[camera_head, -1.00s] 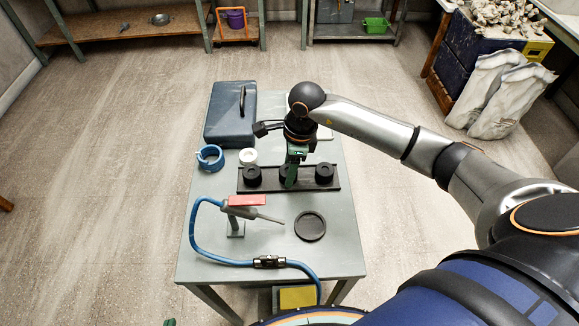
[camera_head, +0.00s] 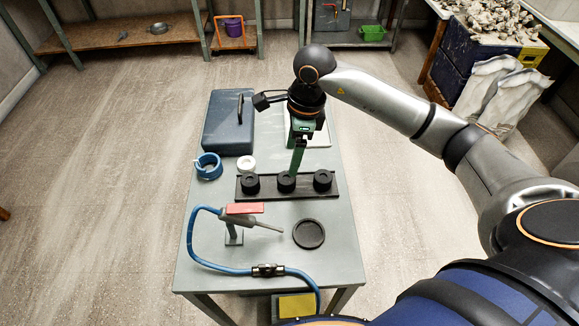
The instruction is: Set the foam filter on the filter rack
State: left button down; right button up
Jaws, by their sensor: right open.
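The filter rack (camera_head: 263,195) is a long black tray lying across the middle of the grey table. Three black ring-like pieces stand on it in a row: a left one (camera_head: 251,184), a middle one (camera_head: 286,182) and a right one (camera_head: 323,180). My left gripper is out of view.
In front are an air gun (camera_head: 240,218) with a blue hose (camera_head: 193,232) and a black round dish (camera_head: 308,233).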

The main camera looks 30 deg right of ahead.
jog(key=r, duration=0.3)
jog(key=shift+s+d+r, duration=0.15)
jog(key=shift+d+r, duration=0.1)
jog(key=shift+r, duration=0.05)
